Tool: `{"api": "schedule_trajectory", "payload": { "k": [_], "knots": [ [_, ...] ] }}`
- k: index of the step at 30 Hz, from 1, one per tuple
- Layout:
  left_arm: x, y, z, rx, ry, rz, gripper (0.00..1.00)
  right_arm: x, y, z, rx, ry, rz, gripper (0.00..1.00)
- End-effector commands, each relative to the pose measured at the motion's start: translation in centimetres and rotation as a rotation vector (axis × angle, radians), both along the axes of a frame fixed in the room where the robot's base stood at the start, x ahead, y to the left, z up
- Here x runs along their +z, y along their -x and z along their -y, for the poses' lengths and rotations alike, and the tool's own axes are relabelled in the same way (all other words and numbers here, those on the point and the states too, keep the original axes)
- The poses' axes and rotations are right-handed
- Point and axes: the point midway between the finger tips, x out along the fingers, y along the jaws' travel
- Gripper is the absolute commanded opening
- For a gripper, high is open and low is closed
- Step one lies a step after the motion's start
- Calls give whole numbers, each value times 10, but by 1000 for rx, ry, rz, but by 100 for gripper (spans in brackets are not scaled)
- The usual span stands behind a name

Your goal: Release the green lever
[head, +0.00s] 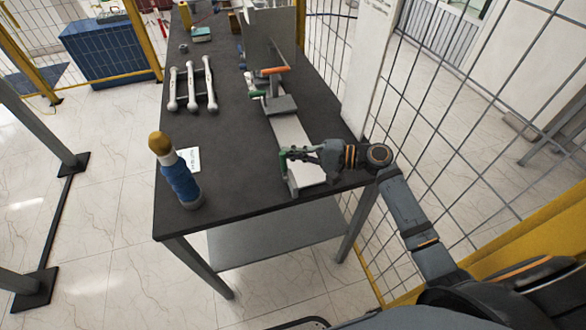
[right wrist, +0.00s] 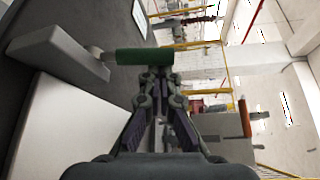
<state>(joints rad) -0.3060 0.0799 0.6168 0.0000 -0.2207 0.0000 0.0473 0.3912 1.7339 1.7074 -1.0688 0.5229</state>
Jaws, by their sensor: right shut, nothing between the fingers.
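The green lever (head: 283,162) stands at the near end of a pale metal fixture on the dark table. In the right wrist view its green cylindrical grip (right wrist: 145,56) lies crosswise just beyond my fingertips, joined to a grey block at its left. My right gripper (head: 290,155) is beside the lever, coming from the right. Its fingers (right wrist: 155,75) are shut and empty, with the tips close to the green grip; I cannot tell whether they touch it. My left gripper is not in view.
The fixture's pale plate (head: 292,135) runs back to a second green handle (head: 257,94) and an orange handle (head: 275,70). A blue-wrapped bottle-like part (head: 180,185) stands at the table's left front. Several white rods (head: 191,88) lie behind it. A wire fence (head: 440,90) borders the right.

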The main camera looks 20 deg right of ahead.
Motion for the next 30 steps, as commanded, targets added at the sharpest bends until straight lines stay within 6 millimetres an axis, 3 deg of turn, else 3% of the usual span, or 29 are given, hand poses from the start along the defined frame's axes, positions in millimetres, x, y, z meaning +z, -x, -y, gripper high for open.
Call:
{"api": "schedule_trajectory", "payload": {
  "k": [1,7,13,30],
  "knots": [
    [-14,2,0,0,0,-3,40,-6,1,0,0,-1,37,0],
    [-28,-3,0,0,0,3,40,0,6,0,1,-6,167,0],
    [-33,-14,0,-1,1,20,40,4,10,1,0,-5,181,0],
    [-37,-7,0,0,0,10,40,6,13,0,1,-6,178,0]
  ]
}}
